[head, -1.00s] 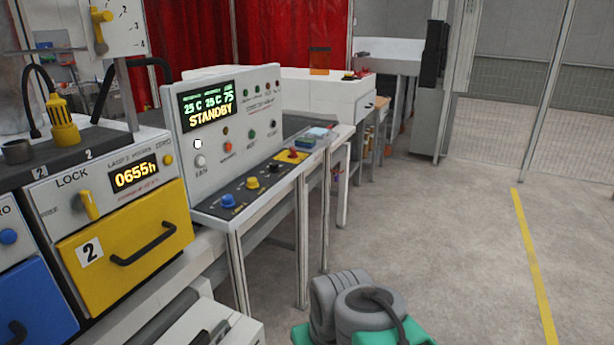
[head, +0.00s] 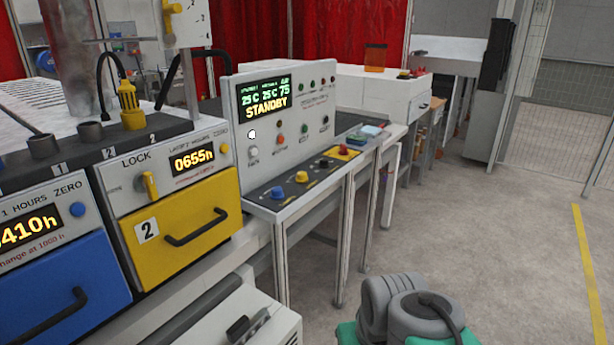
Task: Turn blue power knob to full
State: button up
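A blue knob (head: 277,193) sits at the near left end of the dark strip on the control console (head: 262,214). Its label is too small to read. Beside it along the strip are a yellow knob (head: 301,177), a black knob (head: 323,162) and a red control on a yellow base (head: 343,150). The console's display (head: 264,98) reads STANDBY. Another blue knob (head: 77,209) is on the blue drawer unit at the left, beside the word ZERO. My gripper is out of view; only grey and teal parts of my arm show at the bottom.
A yellow drawer (head: 182,232) with a black handle stands left of the console, and a blue drawer (head: 66,284) is further left. A pale box-like unit (head: 245,320) is low in front. Open floor (head: 500,260) lies to the right, with a yellow line.

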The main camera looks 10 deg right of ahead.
aim_at(278, 194)
jog(key=z, duration=0.9)
jog(key=i, duration=2.65)
jog(key=u, duration=3.25)
